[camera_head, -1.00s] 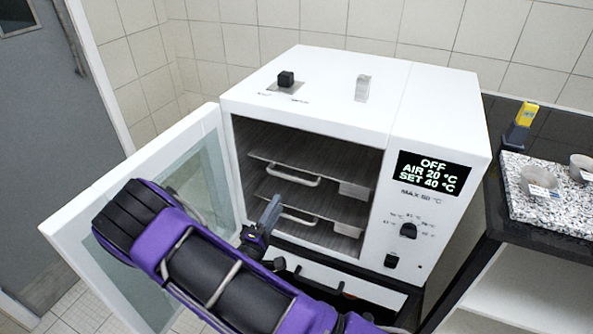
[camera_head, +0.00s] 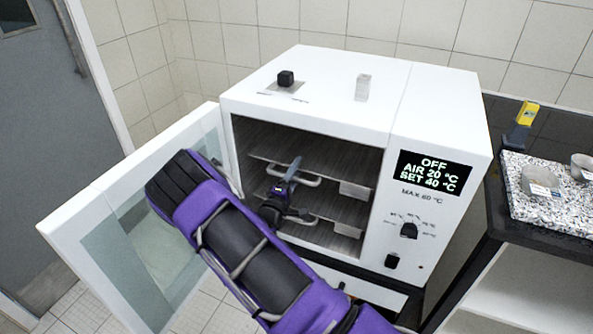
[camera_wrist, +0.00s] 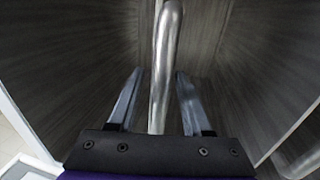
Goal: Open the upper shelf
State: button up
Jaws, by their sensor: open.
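The white oven (camera_head: 300,110) stands with its glass door (camera_head: 130,245) swung open to the left. Inside are two dark shelves, each with a metal bar handle. The upper shelf (camera_head: 325,165) has its handle (camera_head: 312,182) directly at my gripper (camera_head: 292,172). In the wrist view my gripper (camera_wrist: 156,98) is open, with one finger on each side of the metal handle bar (camera_wrist: 165,70). The fingers look apart from the bar. The lower shelf (camera_head: 335,212) sits below, its handle (camera_head: 305,216) partly behind my wrist.
The oven's display reads OFF, AIR 20 °C, SET 40 °C. A dark bench to the right holds a speckled slab (camera_head: 545,200) with metal cups and a yellow-topped item (camera_head: 522,122). The open door stands close to my arm's left side.

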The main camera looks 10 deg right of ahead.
grip_shut()
jog(key=shift+s+f, duration=0.1)
jog(key=shift+f, duration=0.05)
dwell(1.2)
